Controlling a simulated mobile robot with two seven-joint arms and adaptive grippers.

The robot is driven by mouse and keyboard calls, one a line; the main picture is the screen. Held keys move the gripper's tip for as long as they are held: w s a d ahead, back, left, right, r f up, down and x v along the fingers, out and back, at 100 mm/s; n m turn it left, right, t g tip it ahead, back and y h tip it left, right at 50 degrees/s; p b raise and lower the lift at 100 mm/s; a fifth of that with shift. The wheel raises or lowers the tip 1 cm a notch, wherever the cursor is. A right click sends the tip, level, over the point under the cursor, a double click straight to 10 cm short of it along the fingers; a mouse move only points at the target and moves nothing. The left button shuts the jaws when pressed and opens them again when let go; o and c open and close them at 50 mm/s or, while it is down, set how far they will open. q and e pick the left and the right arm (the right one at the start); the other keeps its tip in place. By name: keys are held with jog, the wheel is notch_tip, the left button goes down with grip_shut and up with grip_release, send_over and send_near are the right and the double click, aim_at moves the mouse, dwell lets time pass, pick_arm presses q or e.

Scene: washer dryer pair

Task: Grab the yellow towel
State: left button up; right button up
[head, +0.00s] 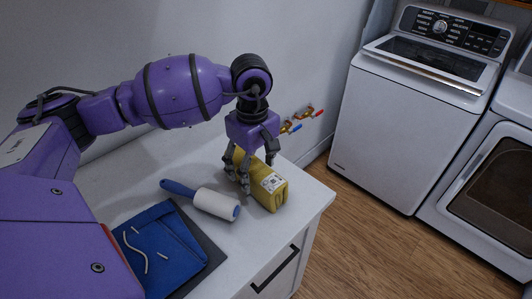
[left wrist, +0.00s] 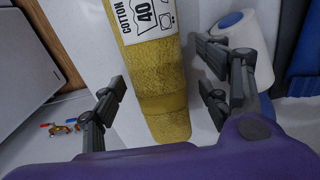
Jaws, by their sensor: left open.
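The yellow towel (head: 270,191) is a rolled bundle with a white printed label, lying on the white counter near its right end. In the left wrist view the yellow towel (left wrist: 155,75) runs between the spread fingers, its label reading "COTTON 40". My left gripper (head: 248,176) points down over the towel's far part, with fingers on either side of it. In the left wrist view the left gripper (left wrist: 160,92) is open, and gaps show between the fingers and the towel. My right gripper is not in view.
A lint roller (head: 213,203) with a blue handle lies left of the towel. A folded blue cloth (head: 162,246) with white strands lies on a dark mat nearer. The counter (head: 312,197) ends just right of the towel. A washer (head: 400,115) stands beyond on the wooden floor.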

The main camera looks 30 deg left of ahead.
pick_arm(q)
jog(key=shift+w+f, duration=0.1)
jog(key=shift+f, duration=1.15)
jog(key=shift+r, duration=0.1)
jog(key=c, duration=1.5)
